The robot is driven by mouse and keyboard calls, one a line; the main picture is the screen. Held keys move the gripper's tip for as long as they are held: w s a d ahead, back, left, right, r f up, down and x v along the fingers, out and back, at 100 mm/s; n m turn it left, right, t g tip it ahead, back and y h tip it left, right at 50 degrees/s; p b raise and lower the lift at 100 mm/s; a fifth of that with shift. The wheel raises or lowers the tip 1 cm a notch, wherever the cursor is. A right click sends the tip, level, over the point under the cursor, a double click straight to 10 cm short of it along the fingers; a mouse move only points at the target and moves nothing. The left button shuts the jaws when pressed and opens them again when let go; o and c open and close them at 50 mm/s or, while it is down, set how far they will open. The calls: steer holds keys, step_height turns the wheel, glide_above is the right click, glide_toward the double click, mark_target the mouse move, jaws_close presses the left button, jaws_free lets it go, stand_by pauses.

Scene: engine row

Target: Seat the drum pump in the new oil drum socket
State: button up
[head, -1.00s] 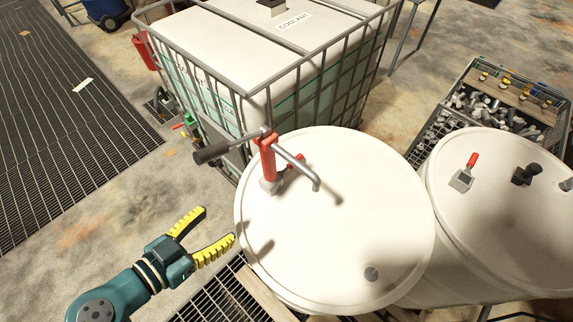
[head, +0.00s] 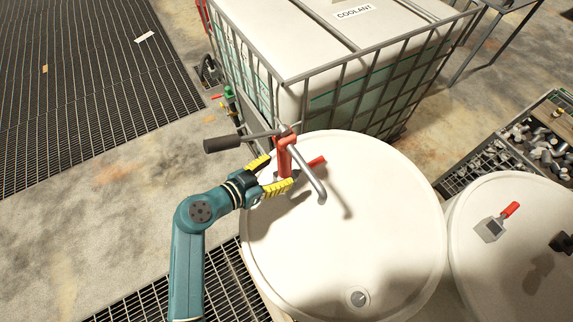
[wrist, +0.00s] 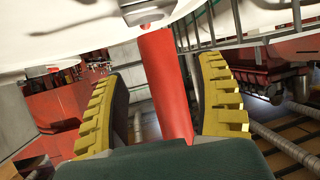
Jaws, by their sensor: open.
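The drum pump (head: 284,155) has a red column, a grey curved spout and a black-gripped handle. It stands upright on the near white drum (head: 370,220), over a clamp with a red lever (head: 317,161). My gripper (head: 275,172) is open at the column's left side. In the wrist view the red column (wrist: 166,85) lies between the open yellow fingers, with a gap visible on both sides. The second white drum (head: 500,270) at the right bears a grey socket (head: 490,229) with a raised red lever (head: 510,209). The pictures do not label which drum is new.
A caged white coolant tank (head: 340,60) stands close behind the near drum. A crate of metal parts (head: 530,140) is at the far right. Open floor (head: 120,190) lies to the left.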

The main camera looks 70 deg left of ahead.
steer(key=x, duration=0.3)
steer(key=shift+w+a+f, duration=0.1)
steer(key=shift+w+a, duration=0.15)
jaws_close()
steer(key=shift+r, duration=0.4)
